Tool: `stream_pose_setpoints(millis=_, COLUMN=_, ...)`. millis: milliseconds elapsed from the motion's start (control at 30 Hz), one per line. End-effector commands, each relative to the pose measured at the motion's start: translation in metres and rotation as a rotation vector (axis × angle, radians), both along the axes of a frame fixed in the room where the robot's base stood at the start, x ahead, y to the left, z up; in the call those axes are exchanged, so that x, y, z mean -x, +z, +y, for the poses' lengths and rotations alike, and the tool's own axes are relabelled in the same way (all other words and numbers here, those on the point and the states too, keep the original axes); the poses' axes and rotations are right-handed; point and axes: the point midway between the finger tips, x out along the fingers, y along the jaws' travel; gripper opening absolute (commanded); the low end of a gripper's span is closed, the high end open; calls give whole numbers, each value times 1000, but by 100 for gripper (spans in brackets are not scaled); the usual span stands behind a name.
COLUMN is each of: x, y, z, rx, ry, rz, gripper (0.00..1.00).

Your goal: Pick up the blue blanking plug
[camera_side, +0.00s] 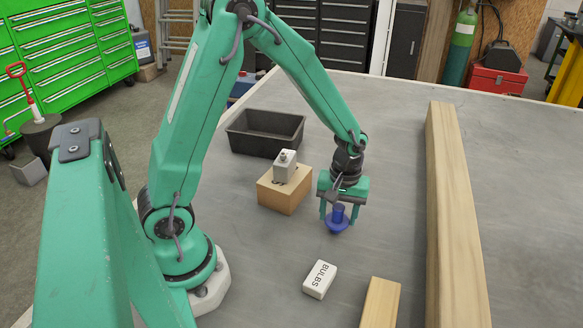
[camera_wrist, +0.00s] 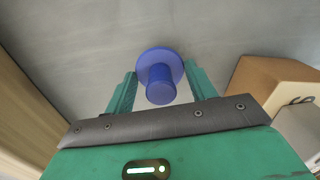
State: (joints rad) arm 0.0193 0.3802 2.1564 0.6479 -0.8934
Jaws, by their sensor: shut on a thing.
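The blue blanking plug (camera_side: 337,225) is a round flange with a short cylindrical stem. In the side view it is beneath my gripper (camera_side: 339,213), between the two green fingers. In the wrist view the plug (camera_wrist: 160,62) shows its flange beyond the fingertips and its stem pointing back toward the palm. My gripper (camera_wrist: 160,82) is shut on the plug, with one finger on each side. I cannot tell whether the flange touches the grey table or hangs just above it.
A long timber beam (camera_side: 452,200) lies to the right. A white "BULBS" box (camera_side: 320,279) and a short wood piece (camera_side: 380,303) lie in front.

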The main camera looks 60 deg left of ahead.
Motion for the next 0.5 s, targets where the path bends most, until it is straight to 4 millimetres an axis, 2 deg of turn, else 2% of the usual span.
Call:
stream_pose_setpoints(millis=267, x=-1, y=4, z=0, rx=0, ry=0, rz=-1, gripper=31)
stream_pose_setpoints(millis=500, x=-1, y=21, z=0, rx=0, ry=0, rz=-4, gripper=31)
